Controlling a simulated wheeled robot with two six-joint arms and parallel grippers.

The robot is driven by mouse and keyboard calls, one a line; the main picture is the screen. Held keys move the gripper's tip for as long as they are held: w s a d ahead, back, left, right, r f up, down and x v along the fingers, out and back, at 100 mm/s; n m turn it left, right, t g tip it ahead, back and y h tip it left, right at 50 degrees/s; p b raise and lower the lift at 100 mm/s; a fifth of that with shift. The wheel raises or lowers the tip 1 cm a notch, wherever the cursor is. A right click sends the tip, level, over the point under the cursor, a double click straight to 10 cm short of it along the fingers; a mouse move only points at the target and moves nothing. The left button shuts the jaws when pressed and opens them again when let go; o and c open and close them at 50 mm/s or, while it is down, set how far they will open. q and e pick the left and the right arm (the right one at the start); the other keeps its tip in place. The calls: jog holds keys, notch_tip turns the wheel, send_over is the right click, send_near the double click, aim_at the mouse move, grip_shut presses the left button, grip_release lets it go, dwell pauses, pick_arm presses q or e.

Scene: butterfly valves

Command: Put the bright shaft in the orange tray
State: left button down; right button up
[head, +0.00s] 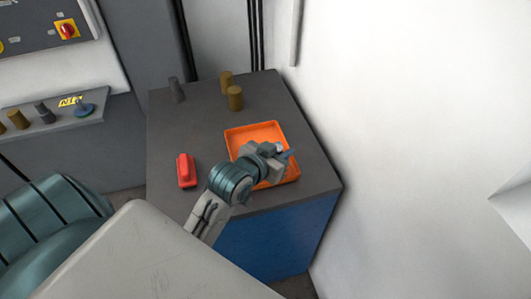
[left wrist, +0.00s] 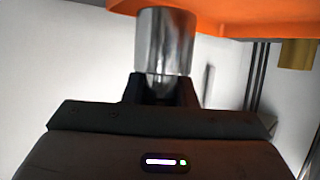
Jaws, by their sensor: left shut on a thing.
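The bright shaft (left wrist: 165,42) is a shiny metal cylinder held between the fingers of my left gripper (left wrist: 160,88) in the left wrist view. In the head view my left gripper (head: 283,153) is over the right part of the orange tray (head: 243,134), and the shaft is mostly hidden there. The orange tray also shows along the top of the left wrist view (left wrist: 230,18), where the shaft's far end meets its edge in the picture. I cannot tell whether they touch. The visible tray floor is empty. My right gripper is not in view.
The tray sits on a dark-topped cabinet (head: 205,120). A red object (head: 186,170) lies left of it. Two brass cylinders (head: 235,98) (head: 227,80) and a grey one (head: 176,90) stand behind. A white wall (head: 420,120) is to the right.

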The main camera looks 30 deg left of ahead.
pick_arm(q)
jog(key=shift+s+a+r, duration=0.15)
jog(key=shift+s, duration=0.35)
jog(key=s+r+m+h+p, duration=0.2)
jog(key=s+m+h+p, duration=0.15)
jog(key=s, duration=0.55)
jog(key=shift+g+h, duration=0.25)
jog(key=shift+g, duration=0.25)
jog(key=w+a+b, duration=0.1)
jog(key=w+a, duration=0.1)
jog(key=w, duration=0.2)
jog(key=w+a+f+b, duration=0.1)
jog(key=w+a, duration=0.1)
jog(key=w, duration=0.2)
jog(key=w+a+b, duration=0.1)
jog(key=w+a, duration=0.1)
jog(key=w, duration=0.2)
jog(key=shift+w+f, duration=0.2)
jog(key=shift+f, duration=0.05)
jog(key=shift+w+a+f, duration=0.1)
jog(key=shift+w+a, duration=0.2)
jog(key=shift+w, duration=0.15)
jog(key=shift+w+a+f, duration=0.1)
jog(key=shift+w+f, duration=0.1)
jog(key=shift+w, duration=0.05)
jog(key=shift+f+p, duration=0.3)
jog(key=shift+f, duration=1.3)
